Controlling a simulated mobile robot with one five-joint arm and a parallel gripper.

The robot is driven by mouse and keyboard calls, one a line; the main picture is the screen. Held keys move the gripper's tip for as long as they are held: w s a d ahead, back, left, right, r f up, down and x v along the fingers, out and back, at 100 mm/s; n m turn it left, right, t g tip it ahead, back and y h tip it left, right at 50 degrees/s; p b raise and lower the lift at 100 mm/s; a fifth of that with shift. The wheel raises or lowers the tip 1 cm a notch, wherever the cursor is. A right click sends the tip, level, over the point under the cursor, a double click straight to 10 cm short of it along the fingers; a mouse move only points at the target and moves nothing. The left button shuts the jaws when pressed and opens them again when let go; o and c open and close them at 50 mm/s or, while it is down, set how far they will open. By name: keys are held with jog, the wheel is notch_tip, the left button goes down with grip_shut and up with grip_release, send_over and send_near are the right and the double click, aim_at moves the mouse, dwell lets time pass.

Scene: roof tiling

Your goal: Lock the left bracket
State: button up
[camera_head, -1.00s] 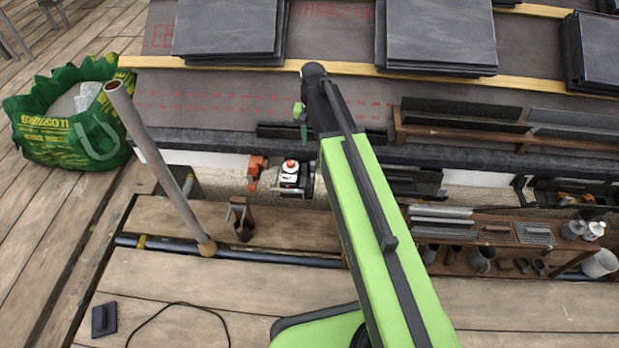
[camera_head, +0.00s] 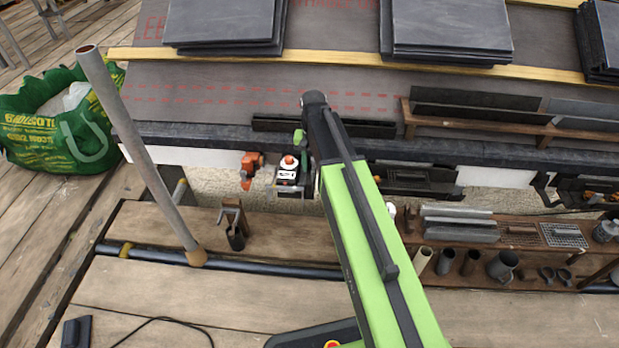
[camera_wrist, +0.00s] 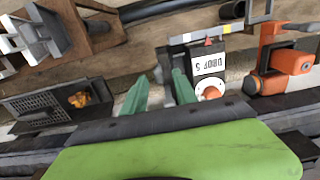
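My gripper shows as two green fingers in the wrist view (camera_wrist: 157,82); they are apart with nothing between them.
The dark roof edge (camera_head: 200,137) runs just above the fittings. A slanted grey pole (camera_head: 140,150) stands at left, near a green bag (camera_head: 55,130). A wooden tool shelf (camera_head: 480,215) is at right. Slate stacks (camera_head: 450,25) lie on the roof. Planks in front are mostly clear.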

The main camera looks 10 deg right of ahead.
jog(key=shift+f, duration=0.55)
jog(key=shift+r, duration=0.15)
jog(key=shift+c, duration=0.2)
